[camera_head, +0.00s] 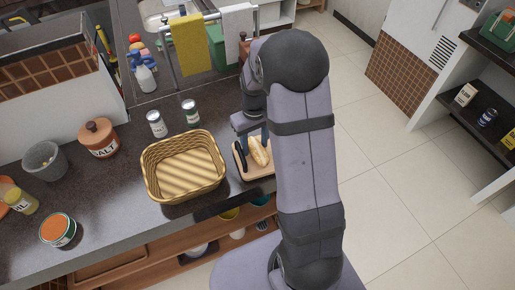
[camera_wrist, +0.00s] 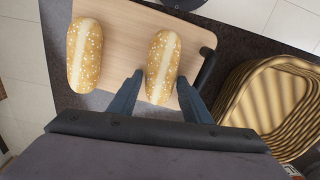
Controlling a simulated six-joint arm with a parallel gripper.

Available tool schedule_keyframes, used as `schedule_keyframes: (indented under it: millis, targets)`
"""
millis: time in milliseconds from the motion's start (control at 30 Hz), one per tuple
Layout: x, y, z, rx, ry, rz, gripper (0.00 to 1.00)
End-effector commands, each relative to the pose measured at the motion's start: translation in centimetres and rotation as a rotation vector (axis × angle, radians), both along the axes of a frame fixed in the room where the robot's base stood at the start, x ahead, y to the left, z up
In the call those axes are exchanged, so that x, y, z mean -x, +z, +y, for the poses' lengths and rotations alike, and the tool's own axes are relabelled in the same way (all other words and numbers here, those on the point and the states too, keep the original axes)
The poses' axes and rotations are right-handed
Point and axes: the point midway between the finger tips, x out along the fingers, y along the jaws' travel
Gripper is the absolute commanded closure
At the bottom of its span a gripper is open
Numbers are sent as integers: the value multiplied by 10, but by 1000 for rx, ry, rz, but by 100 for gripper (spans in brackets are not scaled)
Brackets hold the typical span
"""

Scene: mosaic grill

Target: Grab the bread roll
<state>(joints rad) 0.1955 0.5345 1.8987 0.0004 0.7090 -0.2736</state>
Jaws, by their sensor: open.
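Two seeded bread rolls show in the wrist view. One bread roll (camera_wrist: 163,58) lies on a wooden board, and the other bread roll (camera_wrist: 84,55) lies to its left at the board's left edge. In the head view bread (camera_head: 258,152) shows on the board, partly behind my arm. My gripper (camera_wrist: 160,77) is open and empty, its fingers on either side of the near end of the right-hand roll. I cannot tell whether they touch it or how high they are above the board.
The wooden board (camera_wrist: 125,35) has a dark handle at its right. A wicker basket (camera_head: 183,165) stands left of the board on the dark counter. Two cans (camera_head: 156,124) stand behind the basket, and a salt pot (camera_head: 98,140) is farther left. The counter edge is close to the board.

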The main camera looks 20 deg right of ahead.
Motion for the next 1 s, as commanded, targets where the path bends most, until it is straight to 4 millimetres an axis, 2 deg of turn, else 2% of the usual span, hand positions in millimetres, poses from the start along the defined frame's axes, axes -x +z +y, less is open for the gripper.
schedule_keyframes:
  millis: [200, 233, 333, 367, 767, 1000]
  targets:
    - [0, -1, 0, 0, 0, 0, 56]
    - [0, -1, 0, 0, 0, 0, 61]
    - [0, -1, 0, 0, 0, 0, 85]
    - [0, -1, 0, 0, 0, -1, 87]
    - [-1, 2, 0, 1, 0, -3, 88]
    - [-2, 25, 0, 1, 0, -7, 88]
